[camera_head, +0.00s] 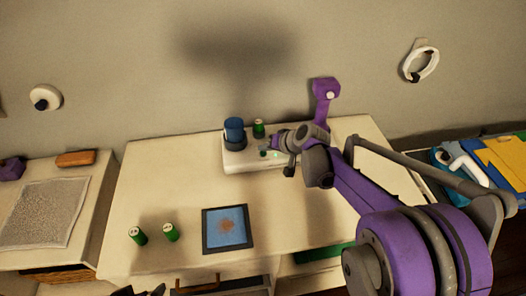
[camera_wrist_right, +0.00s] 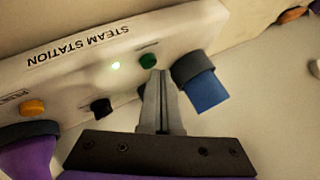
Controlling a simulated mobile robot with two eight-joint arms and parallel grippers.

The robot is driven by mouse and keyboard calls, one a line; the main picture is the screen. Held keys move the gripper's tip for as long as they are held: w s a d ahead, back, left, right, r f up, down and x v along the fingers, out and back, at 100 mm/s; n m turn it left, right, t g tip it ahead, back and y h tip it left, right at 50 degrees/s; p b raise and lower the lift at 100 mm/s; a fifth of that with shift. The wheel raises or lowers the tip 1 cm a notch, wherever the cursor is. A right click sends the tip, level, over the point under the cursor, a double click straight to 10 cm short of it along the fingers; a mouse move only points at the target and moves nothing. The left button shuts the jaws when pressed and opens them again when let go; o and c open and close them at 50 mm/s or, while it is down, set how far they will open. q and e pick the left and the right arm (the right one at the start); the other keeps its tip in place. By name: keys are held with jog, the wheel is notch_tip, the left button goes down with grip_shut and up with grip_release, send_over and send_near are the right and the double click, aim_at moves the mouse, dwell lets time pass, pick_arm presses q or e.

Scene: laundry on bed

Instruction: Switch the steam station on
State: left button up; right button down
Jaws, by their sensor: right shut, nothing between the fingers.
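The steam station is a white box (camera_head: 235,160) at the back of the table. In the right wrist view its white panel (camera_wrist_right: 52,80) shows upside-down lettering, a glowing green light (camera_wrist_right: 116,66), a green button (camera_wrist_right: 149,61), a black knob (camera_wrist_right: 102,106) and an orange button (camera_wrist_right: 33,107) marked RESET. My right gripper (camera_wrist_right: 157,76) is shut and empty, its tips at the lower edge of the green button. I cannot tell whether they press it. In the head view the right arm hides part of the station. Dark tips (camera_head: 153,291) at the bottom edge may be my left gripper.
A blue cylinder (camera_head: 234,128) and a green can (camera_head: 258,128) stand at the station. A purple upright piece (camera_head: 324,92) rises behind my right arm. The table's left middle is clear.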

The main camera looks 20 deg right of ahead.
aim_at(265, 157)
pick_arm(q)
jog(key=r+p, duration=0.1)
jog(key=w+r+p, duration=0.1)
jog(key=r, duration=0.1)
jog(key=w+r+p, duration=0.1)
jog(key=shift+r, duration=0.35)
pick_arm(e)
notch_tip(265, 157, up, 6)
jog(key=shift+f, duration=0.1)
pick_arm(q)
jog(key=shift+s, duration=0.2)
jog(key=shift+w, duration=0.1)
